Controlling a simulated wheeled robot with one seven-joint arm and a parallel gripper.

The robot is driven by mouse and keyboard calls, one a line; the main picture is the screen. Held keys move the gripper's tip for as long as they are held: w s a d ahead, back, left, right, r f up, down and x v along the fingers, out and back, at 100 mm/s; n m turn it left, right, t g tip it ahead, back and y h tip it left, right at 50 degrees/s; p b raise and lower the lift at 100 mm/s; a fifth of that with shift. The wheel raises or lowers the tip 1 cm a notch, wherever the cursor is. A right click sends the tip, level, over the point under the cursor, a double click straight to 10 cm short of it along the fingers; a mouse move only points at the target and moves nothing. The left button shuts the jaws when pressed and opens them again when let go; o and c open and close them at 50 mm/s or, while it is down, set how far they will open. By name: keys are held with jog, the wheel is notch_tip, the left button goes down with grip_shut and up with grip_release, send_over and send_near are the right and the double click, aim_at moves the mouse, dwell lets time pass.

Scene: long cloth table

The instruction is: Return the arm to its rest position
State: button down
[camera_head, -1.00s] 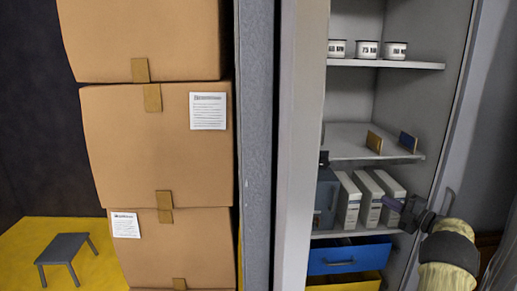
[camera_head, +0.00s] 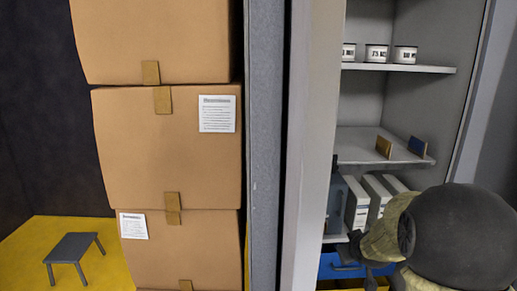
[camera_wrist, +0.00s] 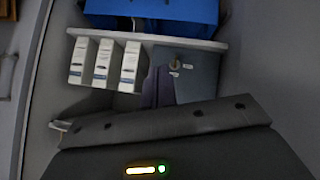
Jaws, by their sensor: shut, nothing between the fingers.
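My arm fills the lower right of the head view, with a dark rounded link and a tan cuff in front of the cabinet. My gripper (camera_wrist: 159,88) shows in the wrist view as narrow dark fingers pressed together, with nothing held. In the head view the fingers are hidden behind my arm. In the wrist view they point toward the cabinet's interior, near the white binders (camera_wrist: 104,63) and a dark blue-grey box (camera_wrist: 186,73).
An open grey cabinet (camera_head: 312,150) holds mugs (camera_head: 376,54), two small upright blocks (camera_head: 384,147) and a blue drawer (camera_head: 332,266). Cardboard boxes (camera_head: 165,150) stack at left. A small grey stool (camera_head: 74,246) stands on yellow floor with free room around it.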

jog(key=s+a+f+m+g+y, duration=0.1)
jog(key=s+a+f+g, duration=0.1)
jog(key=s+a, duration=0.35)
jog(key=s+a+f+m+g, duration=0.1)
jog(key=s+a+f+g, duration=0.15)
jog(key=s, duration=0.65)
jog(key=s+a+f+m+g+y, duration=0.1)
jog(key=s+a+f+g, duration=0.15)
jog(key=s, duration=0.55)
jog(key=w+p+v, duration=0.2)
jog(key=p+v, duration=0.9)
jog(key=w+r+p+v, duration=0.1)
jog(key=w+p+v, duration=0.2)
jog(key=p+v, duration=0.8)
jog(key=shift+a, duration=0.4)
jog(key=shift+s+r, duration=0.1)
jog(key=shift+s, duration=0.05)
